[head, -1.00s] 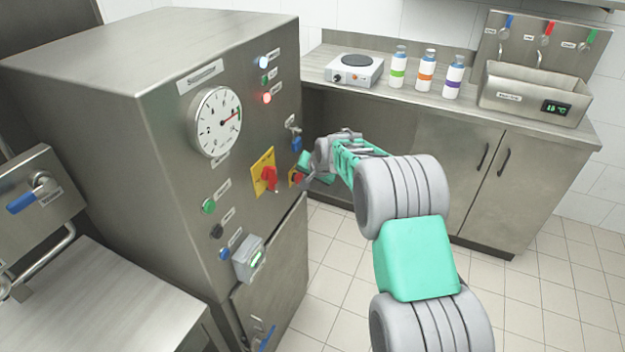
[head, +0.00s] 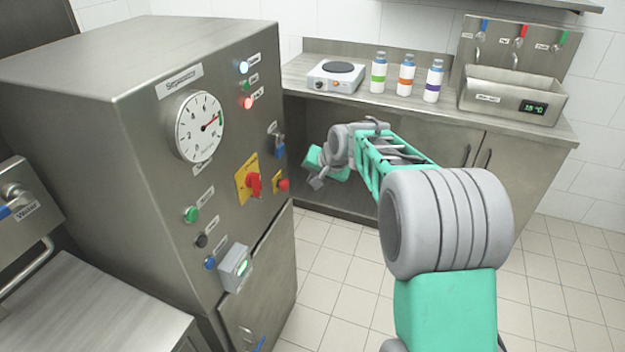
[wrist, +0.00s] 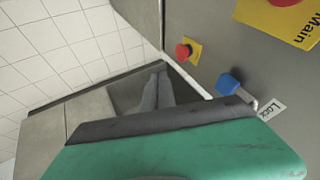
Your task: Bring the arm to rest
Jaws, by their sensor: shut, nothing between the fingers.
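My arm (head: 445,220) reaches forward from the lower right of the head view. My gripper (head: 317,183) hangs at the far end of the arm, to the right of the machine's front panel and apart from it. Its fingers are shut with nothing between them. In the wrist view my gripper (wrist: 160,88) has its grey fingers together, partly hidden behind its green body, with the panel off to the right.
The steel machine (head: 120,150) carries a gauge (head: 200,126), a red main switch (head: 253,184), a red button (head: 283,184) and a blue lock handle (head: 279,150). A counter (head: 400,101) behind holds a hot plate (head: 336,77), bottles and a basin (head: 512,95). Tiled floor is clear at right.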

